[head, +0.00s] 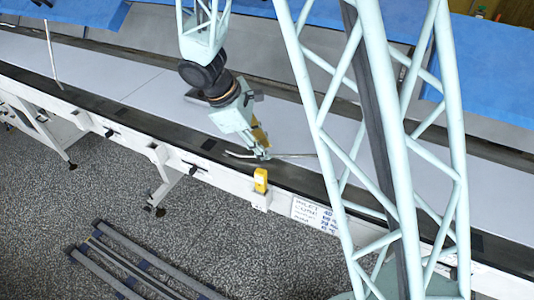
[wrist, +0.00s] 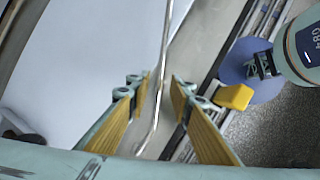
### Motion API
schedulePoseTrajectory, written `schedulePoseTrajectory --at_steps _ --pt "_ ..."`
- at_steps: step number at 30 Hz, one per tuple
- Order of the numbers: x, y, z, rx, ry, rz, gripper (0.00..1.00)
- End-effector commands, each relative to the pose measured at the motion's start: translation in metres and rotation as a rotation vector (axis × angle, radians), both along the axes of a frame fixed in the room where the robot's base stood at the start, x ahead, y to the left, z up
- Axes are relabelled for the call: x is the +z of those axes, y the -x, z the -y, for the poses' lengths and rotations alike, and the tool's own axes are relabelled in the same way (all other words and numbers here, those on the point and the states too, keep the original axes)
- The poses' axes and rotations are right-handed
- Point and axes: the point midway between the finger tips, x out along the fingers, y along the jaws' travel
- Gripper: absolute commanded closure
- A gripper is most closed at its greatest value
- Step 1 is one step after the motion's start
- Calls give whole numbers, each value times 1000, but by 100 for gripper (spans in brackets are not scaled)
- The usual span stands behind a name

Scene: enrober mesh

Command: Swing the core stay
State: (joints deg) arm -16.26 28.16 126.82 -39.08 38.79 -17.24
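A thin bent metal rod (head: 292,156), which I take to be the core stay, lies at the near edge of the pale conveyor bed. It also shows in the wrist view (wrist: 166,40), running from the top edge down between my fingers, with a bend near its lower end. My gripper (head: 264,152) is at the rod, pointing down. In the wrist view my gripper (wrist: 160,88) is open, with a yellow-padded finger on each side of the rod and gaps visible. A yellow block (head: 261,181) sits on the white front rail beside my gripper; it also shows in the wrist view (wrist: 235,97).
A second thin rod (head: 52,55) stands up at the left of the bed. A lettered white label (head: 316,213) is on the front rail. Blue sheets (head: 82,12) lie at the back. Grey bars (head: 140,268) lie on the speckled floor in front.

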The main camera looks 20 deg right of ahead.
Motion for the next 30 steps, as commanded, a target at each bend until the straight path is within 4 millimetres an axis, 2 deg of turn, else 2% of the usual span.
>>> schedulePoseTrajectory --at_steps 3,9,21,27,30 --pt "-13 1 6 0 1 -3 80" --pt "-23 0 10 1 1 -1 80" --pt "-25 0 11 1 0 0 80" --pt "-25 0 11 1 0 0 98" --pt "-25 0 11 1 0 0 100"
